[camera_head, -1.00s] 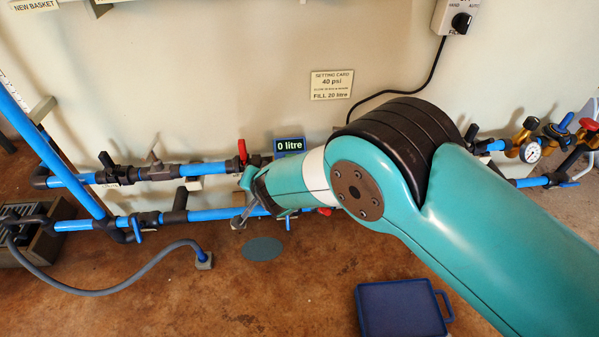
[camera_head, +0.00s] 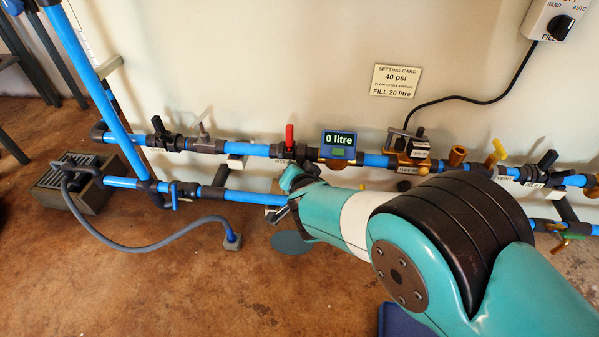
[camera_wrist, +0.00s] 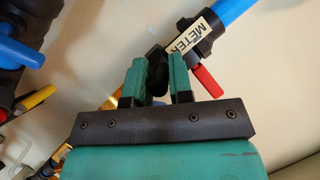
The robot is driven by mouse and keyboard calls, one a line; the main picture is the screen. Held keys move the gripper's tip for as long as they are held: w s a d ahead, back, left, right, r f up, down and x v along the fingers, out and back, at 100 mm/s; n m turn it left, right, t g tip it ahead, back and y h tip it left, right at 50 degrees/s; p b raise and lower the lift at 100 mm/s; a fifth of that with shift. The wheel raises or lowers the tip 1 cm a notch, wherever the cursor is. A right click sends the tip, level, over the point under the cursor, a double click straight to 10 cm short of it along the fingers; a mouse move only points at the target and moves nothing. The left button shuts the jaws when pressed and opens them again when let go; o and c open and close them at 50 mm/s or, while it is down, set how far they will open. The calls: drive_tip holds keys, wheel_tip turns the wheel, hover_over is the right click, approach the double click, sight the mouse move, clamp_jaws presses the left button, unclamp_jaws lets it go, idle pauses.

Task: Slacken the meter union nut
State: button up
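The meter (camera_head: 339,145) is a blue box on the upper pipe run, its display reading "0 litre". A black union fitting (camera_head: 302,153) sits on the pipe just left of it, by the red valve handle (camera_head: 290,138). My gripper (camera_head: 289,187) is just below this stretch of pipe, its tips partly hidden by my wrist. In the wrist view, the two green fingers of my gripper (camera_wrist: 160,80) stand either side of a black rounded part (camera_wrist: 158,70), seemingly the union nut, which fills the narrow gap. I cannot tell whether they press on it.
In the wrist view, the METER label (camera_wrist: 190,40) and red handle (camera_wrist: 208,81) lie close right of my fingers. A lower blue pipe (camera_head: 245,196) runs below. A grey hose (camera_head: 130,249) curves over the floor. A round dark disc (camera_head: 291,244) lies near my arm.

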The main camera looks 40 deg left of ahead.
idle(0.3)
drive_tip(key=shift+s+d+r+p, duration=0.2)
drive_tip(key=shift+r+p, duration=0.05)
drive_tip(key=shift+p, duration=0.05)
drive_tip(key=p+v, duration=0.7)
drive_tip(key=v, duration=0.9)
drive_tip(key=shift+s+d+p, duration=0.15)
drive_tip(key=shift+d+p, duration=0.15)
